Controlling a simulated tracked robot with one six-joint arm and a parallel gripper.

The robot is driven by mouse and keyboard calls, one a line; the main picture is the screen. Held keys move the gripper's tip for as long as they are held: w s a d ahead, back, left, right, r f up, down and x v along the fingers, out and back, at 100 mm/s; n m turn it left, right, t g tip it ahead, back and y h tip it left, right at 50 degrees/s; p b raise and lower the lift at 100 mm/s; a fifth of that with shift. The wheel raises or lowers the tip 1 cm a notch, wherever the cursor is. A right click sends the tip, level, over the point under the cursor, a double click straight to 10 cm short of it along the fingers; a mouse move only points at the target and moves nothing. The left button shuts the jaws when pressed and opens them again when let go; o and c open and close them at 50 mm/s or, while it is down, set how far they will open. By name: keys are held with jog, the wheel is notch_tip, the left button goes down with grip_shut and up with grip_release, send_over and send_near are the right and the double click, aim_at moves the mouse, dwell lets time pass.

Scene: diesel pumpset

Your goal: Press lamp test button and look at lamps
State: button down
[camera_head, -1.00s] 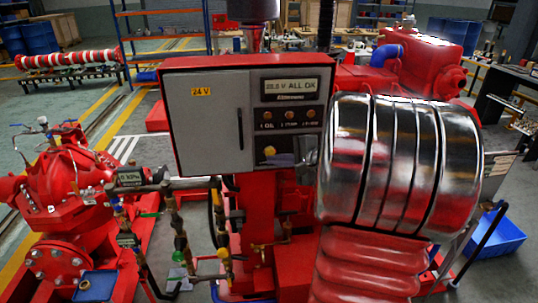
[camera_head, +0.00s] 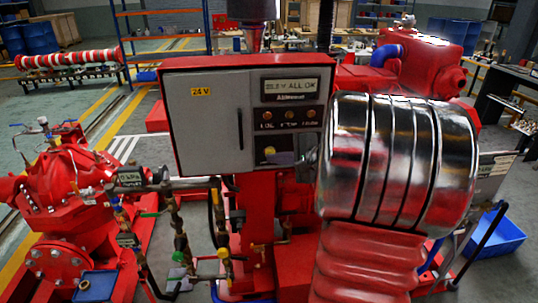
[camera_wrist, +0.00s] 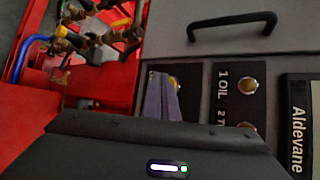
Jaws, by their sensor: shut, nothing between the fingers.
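The grey control panel (camera_head: 210,118) faces me in the middle of the head view. Its display (camera_head: 290,86) reads ALL OK beside a blurred voltage. Three amber lamps (camera_head: 289,115) sit in a row below it; I cannot tell whether they are lit. A yellow button (camera_head: 270,151) sits below the lamps. In the wrist view the panel is turned sideways, with the lamp marked 1 OIL (camera_wrist: 248,85). My gripper (camera_wrist: 160,82) is shut and empty, its fingertips over the edge of the yellow button (camera_wrist: 174,82). Whether they touch it is unclear.
A black door handle (camera_wrist: 232,20) sticks out from the panel in the wrist view. Pipes and valves (camera_head: 180,240) stand below the panel, with a red pump (camera_head: 60,195) at left. A large chrome-banded body (camera_head: 400,160) blocks the view right of the panel.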

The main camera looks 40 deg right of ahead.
jog(key=shift+w+d, duration=0.2)
jog(key=shift+w, duration=0.1)
dwell(0.6)
jog(key=shift+s, duration=0.1)
jog(key=shift+s+a, duration=0.45)
jog(key=shift+s, duration=0.15)
dwell(0.4)
jog(key=shift+s+a, duration=0.75)
jog(key=shift+s, duration=0.3)
jog(key=shift+s+a, duration=0.7)
jog(key=shift+s, duration=0.3)
